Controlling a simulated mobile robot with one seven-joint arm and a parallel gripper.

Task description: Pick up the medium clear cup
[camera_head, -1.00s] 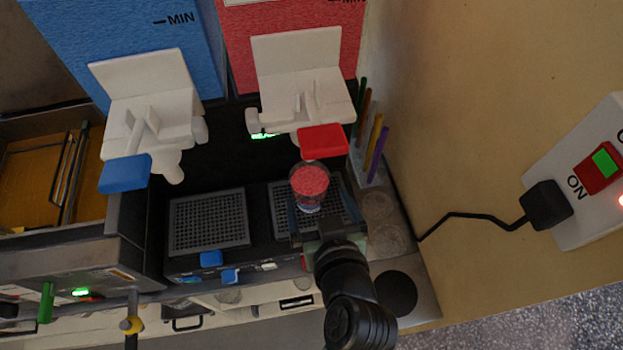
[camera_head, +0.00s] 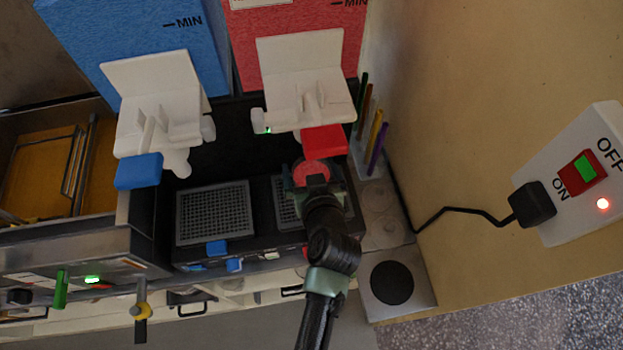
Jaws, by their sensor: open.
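The medium clear cup (camera_head: 311,170) holds red slush and stands on the right drip grate (camera_head: 284,205), under the red tap handle (camera_head: 324,141) of the red slush tank (camera_head: 297,25). Only the red top of the cup shows; my wrist hides its lower part. My gripper (camera_head: 313,178) is open at the cup, reaching in from the front, with its fingers on either side of it as far as I can see. Whether the fingers touch the cup cannot be told.
A blue slush tank (camera_head: 140,45) with a blue handle (camera_head: 139,171) stands to the left, over an empty left grate (camera_head: 214,213). Several coloured straws (camera_head: 377,130) stand close on the right. A plugged power strip (camera_head: 583,175) lies at far right.

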